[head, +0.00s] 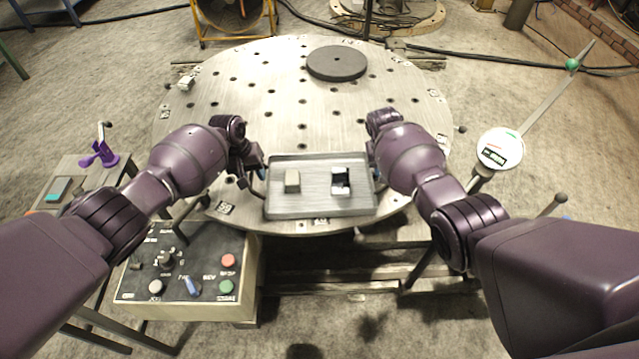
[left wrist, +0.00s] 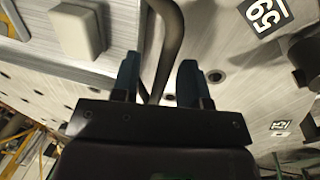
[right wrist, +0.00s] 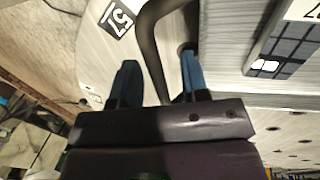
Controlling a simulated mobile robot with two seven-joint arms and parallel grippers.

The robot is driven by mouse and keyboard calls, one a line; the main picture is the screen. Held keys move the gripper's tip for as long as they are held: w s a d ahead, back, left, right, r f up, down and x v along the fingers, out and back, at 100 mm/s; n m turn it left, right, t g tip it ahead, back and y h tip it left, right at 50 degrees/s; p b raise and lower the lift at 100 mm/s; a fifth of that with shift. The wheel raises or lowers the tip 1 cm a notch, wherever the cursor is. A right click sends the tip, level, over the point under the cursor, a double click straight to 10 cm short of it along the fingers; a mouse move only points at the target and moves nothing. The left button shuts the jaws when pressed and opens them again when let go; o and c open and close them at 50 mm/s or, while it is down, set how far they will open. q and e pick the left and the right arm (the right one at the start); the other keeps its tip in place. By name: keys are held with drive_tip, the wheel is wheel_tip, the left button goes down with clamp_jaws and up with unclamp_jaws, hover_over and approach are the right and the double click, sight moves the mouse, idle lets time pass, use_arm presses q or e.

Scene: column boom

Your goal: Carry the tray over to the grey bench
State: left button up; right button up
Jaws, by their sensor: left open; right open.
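The grey metal tray (head: 300,212) lies on the round perforated table (head: 270,90) near its front edge. A beige block (head: 292,181) and a small black-and-white piece (head: 341,181) rest in it. My left gripper (head: 254,172) is at the tray's left end. In the left wrist view its open fingers (left wrist: 157,78) stand either side of a dark bar handle (left wrist: 168,45). My right gripper (head: 372,158) is at the right end. In the right wrist view its open fingers (right wrist: 160,78) straddle the other handle (right wrist: 150,45). I cannot tell which surface is the grey bench.
A dark disc (head: 337,63) lies at the table's back. A control box (head: 190,275) stands front left, below my left arm. A small stand with a purple clamp (head: 100,155) is at the left. A white dial gauge (head: 499,149) on a rod stands right. Cables cross the floor behind.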

use_arm(q)
clamp_jaws()
use_arm(e)
clamp_jaws()
use_arm(q)
drive_tip(key=shift+w+r, duration=0.1)
drive_tip(key=shift+r, duration=0.15)
use_arm(e)
drive_tip(key=shift+r, duration=0.25)
